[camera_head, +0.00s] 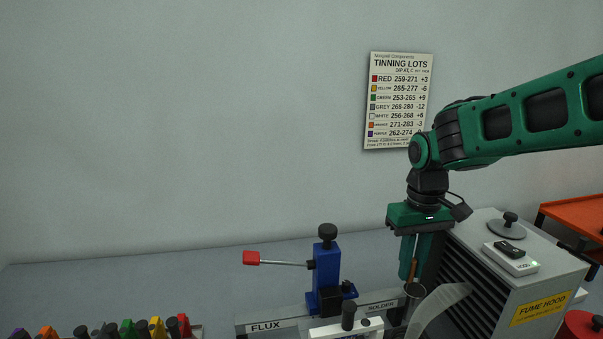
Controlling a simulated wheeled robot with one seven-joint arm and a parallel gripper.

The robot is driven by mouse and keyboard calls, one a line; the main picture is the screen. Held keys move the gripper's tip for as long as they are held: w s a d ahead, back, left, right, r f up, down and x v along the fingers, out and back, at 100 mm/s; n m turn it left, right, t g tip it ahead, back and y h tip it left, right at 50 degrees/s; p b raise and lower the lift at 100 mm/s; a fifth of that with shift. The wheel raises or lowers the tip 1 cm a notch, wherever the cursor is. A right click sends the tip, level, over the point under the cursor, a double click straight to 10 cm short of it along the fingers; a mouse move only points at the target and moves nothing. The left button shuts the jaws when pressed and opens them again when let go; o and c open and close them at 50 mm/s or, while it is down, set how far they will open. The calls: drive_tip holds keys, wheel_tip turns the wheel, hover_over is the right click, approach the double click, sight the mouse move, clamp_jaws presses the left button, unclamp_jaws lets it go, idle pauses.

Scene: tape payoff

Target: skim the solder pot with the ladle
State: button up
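My gripper (415,277) points down at the right of the bench, beside the fume hood. The ladle's bowl is hidden. A label reading SOLDER (381,306) marks the rail just left of the cup. The solder surface does not show.
A fume hood (541,281) with a pale curved duct (440,306) crowds the gripper's right side. A blue stand (326,270) with a red-tipped lever (251,258) is at the left. Coloured handles (156,327) line the lower left. A lot chart (398,100) hangs on the wall.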

clamp_jaws()
drive_tip(key=shift+r, duration=4.5)
